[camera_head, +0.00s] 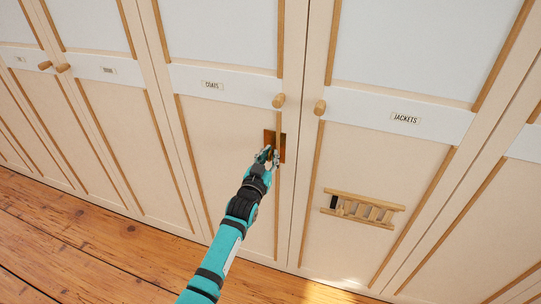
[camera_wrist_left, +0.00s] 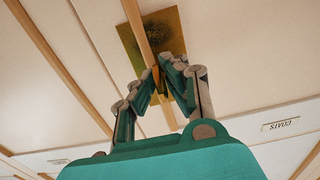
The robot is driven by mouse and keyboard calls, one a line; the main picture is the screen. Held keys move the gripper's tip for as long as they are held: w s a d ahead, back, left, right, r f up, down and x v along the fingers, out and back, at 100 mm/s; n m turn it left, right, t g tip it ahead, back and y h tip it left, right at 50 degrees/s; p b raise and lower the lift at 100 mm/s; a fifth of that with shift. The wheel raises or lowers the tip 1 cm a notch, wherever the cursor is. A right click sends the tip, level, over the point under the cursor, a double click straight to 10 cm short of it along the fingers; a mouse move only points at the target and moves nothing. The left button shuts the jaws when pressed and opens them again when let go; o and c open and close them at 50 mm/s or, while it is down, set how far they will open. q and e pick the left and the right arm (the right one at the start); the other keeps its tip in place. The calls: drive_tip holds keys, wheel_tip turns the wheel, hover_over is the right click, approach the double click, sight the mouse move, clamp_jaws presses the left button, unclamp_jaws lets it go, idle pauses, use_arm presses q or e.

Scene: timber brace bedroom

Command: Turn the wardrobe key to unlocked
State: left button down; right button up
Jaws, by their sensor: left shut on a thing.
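The wardrobe's COATS door (camera_head: 225,150) carries a brown-gold lock plate (camera_head: 281,147) below its round knob. In the left wrist view the brass-coloured plate (camera_wrist_left: 133,43) has a dark speckled patch near its top, and a wooden strip crosses it. My left gripper (camera_head: 268,156) is in front of the plate. Its fingers (camera_wrist_left: 164,68) close together over the plate's middle, shut on the key. The key is almost wholly hidden between the fingers, so I cannot tell its angle. My right gripper is in neither view.
Round wooden knobs (camera_head: 279,100) stick out near the door edges. The JACKETS door (camera_head: 400,165) to the right bears a small ladder-like wooden piece (camera_head: 362,208). The doors appear closed. The plank floor (camera_head: 75,240) at lower left is clear.

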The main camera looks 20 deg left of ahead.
use_arm(q)
drive_tip(key=shift+a, duration=0.1)
idle(0.3)
drive_tip(key=c, duration=1.5)
unclamp_jaws()
drive_tip(key=shift+o, duration=0.2)
drive_tip(key=s, duration=1.2)
drive_tip(key=shift+a, duration=0.35)
